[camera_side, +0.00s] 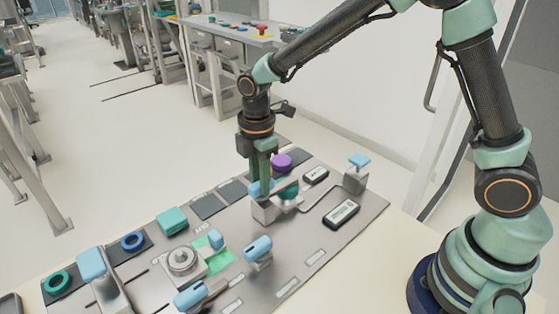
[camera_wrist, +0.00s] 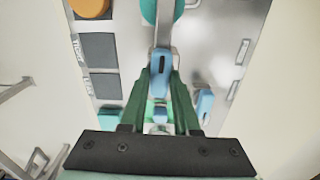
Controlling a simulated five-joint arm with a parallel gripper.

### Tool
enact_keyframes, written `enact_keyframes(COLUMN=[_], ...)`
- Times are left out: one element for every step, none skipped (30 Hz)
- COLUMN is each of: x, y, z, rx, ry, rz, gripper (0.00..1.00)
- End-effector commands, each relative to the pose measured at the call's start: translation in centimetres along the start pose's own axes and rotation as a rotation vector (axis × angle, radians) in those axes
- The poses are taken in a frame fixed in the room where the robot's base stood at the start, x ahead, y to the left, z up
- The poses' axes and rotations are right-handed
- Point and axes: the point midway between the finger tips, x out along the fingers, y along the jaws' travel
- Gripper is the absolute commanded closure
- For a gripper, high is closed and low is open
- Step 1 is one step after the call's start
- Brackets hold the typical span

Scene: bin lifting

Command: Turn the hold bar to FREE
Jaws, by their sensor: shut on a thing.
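The hold bar appears to be the grey bar (camera_side: 284,186) with a light blue grip, on a grey block on the panel. My gripper (camera_side: 262,190) points down over this block with its green fingers around the light blue grip. In the wrist view, my gripper (camera_wrist: 160,95) is shut on the light blue grip (camera_wrist: 159,64), and the bar runs away from it toward the top. A teal round part (camera_side: 291,193) sits beneath or beside the bar. Fingers hide part of the grip in the side view. I cannot read any FREE mark.
The grey panel (camera_side: 318,246) also carries a dial (camera_side: 182,260), several light blue handles such as one at the front (camera_side: 257,249), a teal block (camera_side: 172,221), a purple round piece (camera_side: 281,161) and a blue-topped post (camera_side: 356,172). Two labelled plates lie right of my gripper.

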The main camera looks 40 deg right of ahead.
Motion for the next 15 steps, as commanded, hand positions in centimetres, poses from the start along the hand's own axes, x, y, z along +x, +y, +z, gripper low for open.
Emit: enact_keyframes(x=[-0.15,-0.16,-0.16,-0.16,-0.16,-0.16,-0.16,-0.17,-0.17,-0.17,-0.17,-0.17,-0.17,-0.18,-0.18], y=[-0.01,-0.01,-0.01,-0.01,-0.01,0.0,-0.01,-0.01,0.0,-0.01,-0.01,-0.01,-0.01,-0.01,-0.01], z=[-0.01,-0.01,-0.01,-0.01,-0.01,-0.01,-0.01,-0.01,-0.01,-0.01,-0.01,-0.01,-0.01,-0.02,-0.02], rx=[0.023,0.041,0.066,0.086,0.109,0.141,0.167,0.193,0.23,0.257,0.286,0.325,0.353,0.381,0.42], ry=[0.0,0.0,0.0,0.0,0.0,0.0,0.0,0.0,0.0,0.0,0.0,0.0,0.0,0.0,0.0], rz=[0.0,0.0,0.0,0.0,0.0,0.0,0.0,0.0,0.0,0.0,0.0,0.0,0.0,0.0,0.0], gripper=[1.0,1.0,1.0,1.0,1.0,1.0,1.0,1.0,1.0,1.0,1.0,1.0,1.0,1.0,1.0])
